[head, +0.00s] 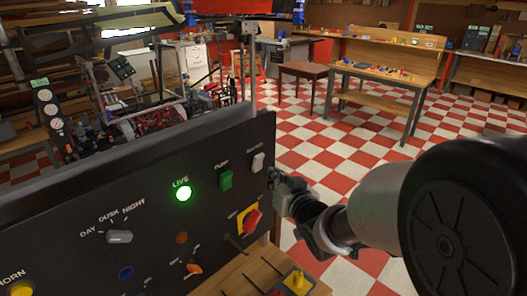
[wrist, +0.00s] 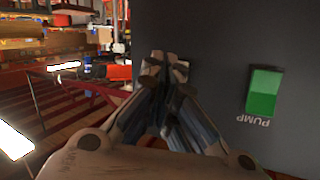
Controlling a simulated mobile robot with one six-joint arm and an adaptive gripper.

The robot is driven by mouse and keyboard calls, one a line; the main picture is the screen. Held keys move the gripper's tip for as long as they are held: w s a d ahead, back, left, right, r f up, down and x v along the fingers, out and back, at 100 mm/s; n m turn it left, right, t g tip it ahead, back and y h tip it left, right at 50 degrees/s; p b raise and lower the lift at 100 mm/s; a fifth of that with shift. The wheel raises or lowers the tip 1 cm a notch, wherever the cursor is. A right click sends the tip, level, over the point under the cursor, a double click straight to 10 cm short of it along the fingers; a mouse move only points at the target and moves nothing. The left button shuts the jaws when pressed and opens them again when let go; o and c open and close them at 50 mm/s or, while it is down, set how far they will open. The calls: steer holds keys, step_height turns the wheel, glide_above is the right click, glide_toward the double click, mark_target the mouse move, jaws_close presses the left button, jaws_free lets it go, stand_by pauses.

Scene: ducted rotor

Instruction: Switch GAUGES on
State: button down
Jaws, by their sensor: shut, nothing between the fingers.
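The dark control panel (head: 130,225) stands at the left in the head view. A white rocker (head: 258,162) sits near its upper right edge, under a small label that seems to read GAUGES. I cannot tell which way it is tipped. My gripper (head: 277,182) is shut and empty, just below and right of this rocker at the panel's right edge.
The green PUMP rocker (head: 226,180) is left of the white one; it also shows in the wrist view (wrist: 263,93). A green LIVE lamp (head: 183,193) is lit. A red knob (head: 252,221) on yellow, a DAY-DUSK-NIGHT selector (head: 119,237) and a wooden table (head: 235,280) are lower. Checkered floor lies behind.

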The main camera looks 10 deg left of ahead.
mark_target(260, 161)
steer(key=shift+w+a+r, duration=0.35)
steer(key=shift+w+a, duration=0.2)
steer(key=shift+a, duration=0.15)
steer(key=shift+a, duration=0.1)
stand_by(0.9)
steer(key=shift+w+a+r, duration=0.2)
steer(key=shift+a, duration=0.05)
steer(key=shift+w+a+r, duration=0.2)
steer(key=shift+w+a, duration=0.1)
stand_by(0.8)
steer(key=shift+w+a+r, duration=0.15)
steer(key=shift+a+r, duration=0.1)
steer(key=shift+r, duration=0.35)
stand_by(0.5)
steer(key=shift+s+d+f+b, duration=0.45)
steer(key=shift+d+f+b, duration=0.15)
steer(key=shift+f, duration=0.15)
